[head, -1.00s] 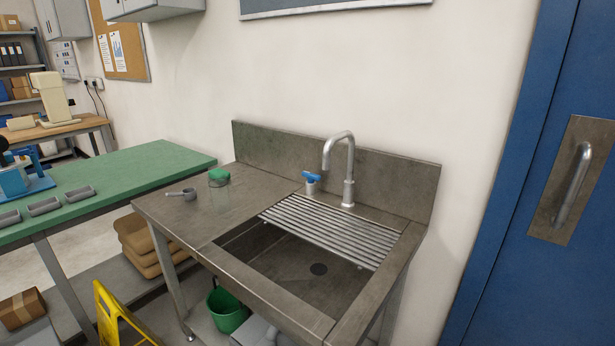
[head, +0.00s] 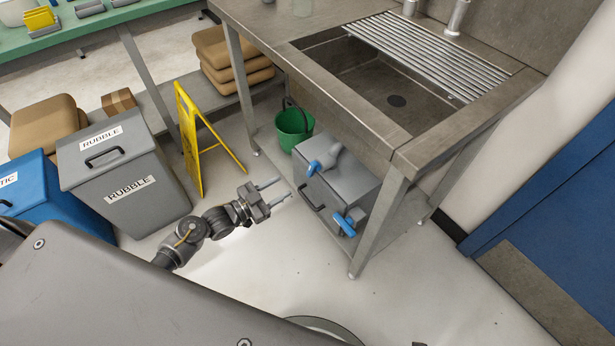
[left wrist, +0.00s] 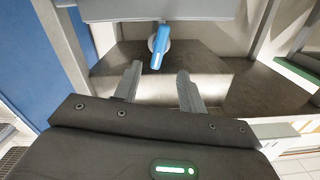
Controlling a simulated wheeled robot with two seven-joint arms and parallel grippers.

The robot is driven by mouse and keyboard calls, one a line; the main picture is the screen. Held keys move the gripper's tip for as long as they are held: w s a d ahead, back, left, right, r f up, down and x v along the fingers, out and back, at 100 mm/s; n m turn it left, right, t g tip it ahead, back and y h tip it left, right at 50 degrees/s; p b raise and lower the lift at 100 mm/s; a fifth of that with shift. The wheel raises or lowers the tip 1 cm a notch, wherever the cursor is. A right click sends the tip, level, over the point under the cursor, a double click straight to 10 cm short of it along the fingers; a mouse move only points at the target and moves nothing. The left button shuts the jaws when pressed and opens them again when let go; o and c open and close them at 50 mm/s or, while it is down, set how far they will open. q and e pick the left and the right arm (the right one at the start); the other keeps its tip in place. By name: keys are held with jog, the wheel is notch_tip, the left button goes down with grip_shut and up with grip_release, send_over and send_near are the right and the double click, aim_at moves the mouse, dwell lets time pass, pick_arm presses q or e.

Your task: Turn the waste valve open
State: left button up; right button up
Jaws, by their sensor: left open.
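A grey box (head: 335,190) stands under the sink and carries two blue lever handles. One blue handle (head: 313,167) is on the pipe at its top, and another blue handle (head: 347,223) is low on its right front. I cannot tell which one is the waste valve. My left gripper (head: 285,190) is open and empty, in front of and left of the box, apart from both handles. In the left wrist view a blue handle (left wrist: 160,45) on a round hub shows beyond and between the open fingers (left wrist: 160,70). My right gripper is not in view.
The steel sink (head: 350,108) stands above, with its front leg (head: 380,220) right of the box. A green bucket (head: 293,126), a yellow floor sign (head: 190,140) and a grey rubble bin (head: 125,175) are to the left. The floor in front is clear.

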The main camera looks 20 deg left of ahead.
aim_at(309, 169)
pick_arm(q)
jog(key=shift+h, duration=0.3)
jog(key=x, duration=0.6)
jog(key=r+x, duration=0.1)
jog(key=x, duration=0.2)
jog(key=shift+w+d+r, duration=0.15)
jog(key=shift+w+d, duration=0.1)
jog(key=shift+w, duration=0.1)
jog(key=shift+w+d, duration=0.35)
jog(key=shift+w, duration=0.1)
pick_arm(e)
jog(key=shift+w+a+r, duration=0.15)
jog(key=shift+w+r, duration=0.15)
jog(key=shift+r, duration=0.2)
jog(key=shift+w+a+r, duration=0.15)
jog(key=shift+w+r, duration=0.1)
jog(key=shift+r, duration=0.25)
pick_arm(q)
jog(key=shift+c, duration=0.4)
